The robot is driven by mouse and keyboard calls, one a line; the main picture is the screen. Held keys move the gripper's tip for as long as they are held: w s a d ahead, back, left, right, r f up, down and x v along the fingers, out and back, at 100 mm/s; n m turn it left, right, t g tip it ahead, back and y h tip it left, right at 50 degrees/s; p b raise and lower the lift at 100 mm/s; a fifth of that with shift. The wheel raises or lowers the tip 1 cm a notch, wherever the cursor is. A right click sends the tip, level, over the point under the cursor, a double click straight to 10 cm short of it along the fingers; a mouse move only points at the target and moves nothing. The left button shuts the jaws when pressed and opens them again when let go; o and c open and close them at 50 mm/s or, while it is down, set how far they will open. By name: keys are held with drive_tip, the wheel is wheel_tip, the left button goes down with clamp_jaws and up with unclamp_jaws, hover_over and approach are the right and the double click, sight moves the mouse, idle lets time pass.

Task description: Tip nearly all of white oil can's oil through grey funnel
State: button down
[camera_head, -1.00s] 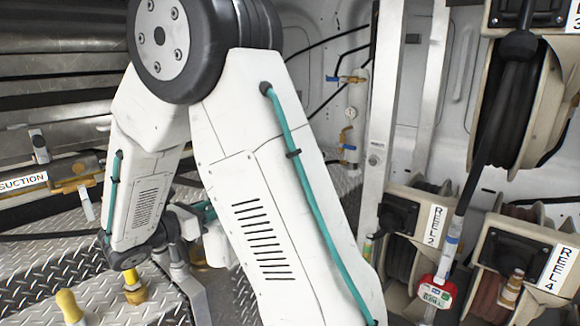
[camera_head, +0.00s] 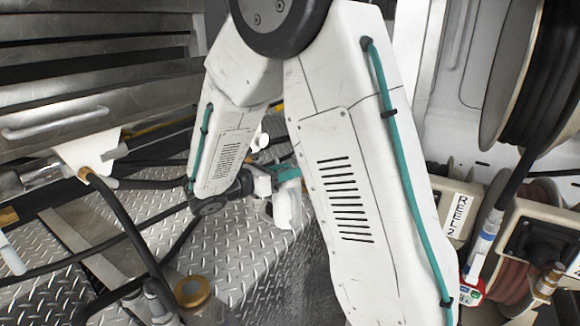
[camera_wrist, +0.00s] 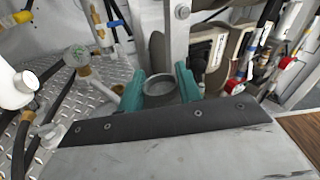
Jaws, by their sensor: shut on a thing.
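My gripper (camera_head: 282,172) has teal fingers and is partly behind my own arm in the head view. It is shut on a white thing (camera_head: 287,205), likely the white oil can, held above the diamond-plate floor. In the wrist view my gripper (camera_wrist: 160,86) has a teal finger on each side of a pale round rim (camera_wrist: 160,87). The held thing's lower part is hidden, and I cannot tell its exact tilt or see any oil. I cannot make out the grey funnel for sure in either view.
Hose reels (camera_head: 530,230) stand at the right, one labelled REEL 2 (camera_head: 457,214). Black hoses (camera_head: 130,225) and a brown-topped fitting (camera_head: 192,291) stand at the lower left. Metal drawers (camera_head: 90,70) line the left. A gauge (camera_wrist: 77,57) shows in the wrist view.

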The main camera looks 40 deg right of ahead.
drive_tip(key=shift+w+f+n+y, duration=0.25)
drive_tip(key=shift+f+n, duration=0.25)
drive_tip(key=shift+f, duration=0.3)
drive_tip(key=shift+s, duration=0.1)
drive_tip(key=shift+d+n+y, duration=0.15)
drive_tip(key=shift+n+y, duration=0.1)
drive_tip(key=shift+n, duration=0.25)
drive_tip(key=shift+w+d+r+n, duration=0.1)
drive_tip(key=shift+w+r+n, duration=0.2)
drive_tip(key=shift+w+n, duration=0.15)
